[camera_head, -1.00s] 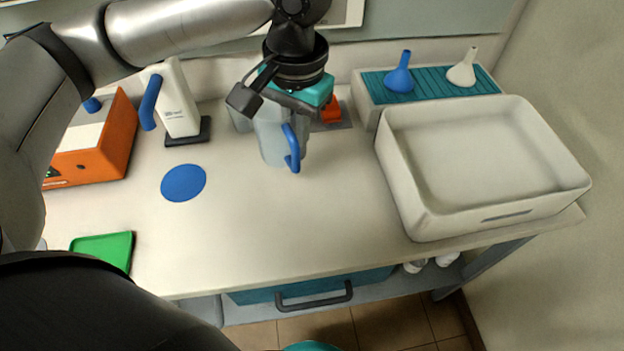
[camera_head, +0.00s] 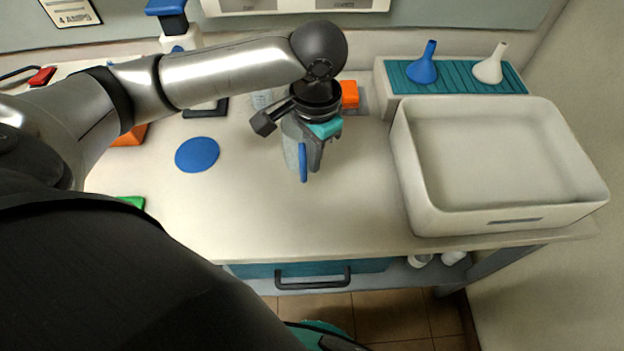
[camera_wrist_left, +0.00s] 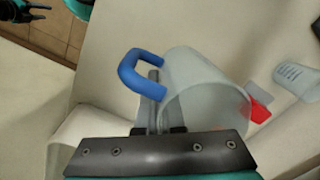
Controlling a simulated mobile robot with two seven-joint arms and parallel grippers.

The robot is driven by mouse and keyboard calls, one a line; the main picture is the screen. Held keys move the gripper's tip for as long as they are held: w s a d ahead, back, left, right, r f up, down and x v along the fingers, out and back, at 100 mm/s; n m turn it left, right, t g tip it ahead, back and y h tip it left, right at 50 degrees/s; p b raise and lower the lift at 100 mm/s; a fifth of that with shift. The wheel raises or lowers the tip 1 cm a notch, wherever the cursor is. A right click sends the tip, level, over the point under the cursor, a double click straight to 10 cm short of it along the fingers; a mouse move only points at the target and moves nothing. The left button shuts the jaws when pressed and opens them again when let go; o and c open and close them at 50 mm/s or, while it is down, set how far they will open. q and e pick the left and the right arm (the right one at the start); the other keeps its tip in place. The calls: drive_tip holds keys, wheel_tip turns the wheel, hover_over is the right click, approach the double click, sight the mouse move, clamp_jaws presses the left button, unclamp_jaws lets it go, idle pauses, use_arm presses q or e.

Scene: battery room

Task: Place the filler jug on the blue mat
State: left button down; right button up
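The filler jug (camera_head: 290,150) is a translucent, pale cup with a blue handle (camera_head: 303,163). It stands on the counter right of the round blue mat (camera_head: 197,154), which is bare. My left gripper (camera_head: 318,152) is low over the jug at its handle side and hides part of it. In the left wrist view the jug (camera_wrist_left: 205,88) shows with its open mouth toward the camera. The fingers (camera_wrist_left: 155,108) reach in by the handle and the jug's wall; whether they are closed on it is unclear. Dark parts, perhaps my right gripper, show at the wrist view's top left corner.
A large white tray (camera_head: 410,170) stands at the right. Behind it, blue and white funnels (camera_head: 423,66) stand on a teal ribbed rack. An orange object (camera_head: 349,93) and a clear container (camera_head: 262,98) are behind the jug. The counter between jug and mat is clear.

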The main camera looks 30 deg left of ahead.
use_arm(q)
drive_tip(key=shift+f, duration=0.85)
wheel_tip(320, 180, down, 6)
drive_tip(key=shift+r+b, duration=0.25)
drive_tip(key=shift+b, duration=0.65)
drive_tip(key=c, duration=1.5)
unclamp_jaws()
drive_tip(key=shift+f, duration=0.15)
drive_tip(key=o, duration=0.5)
drive_tip(key=shift+c, duration=0.2)
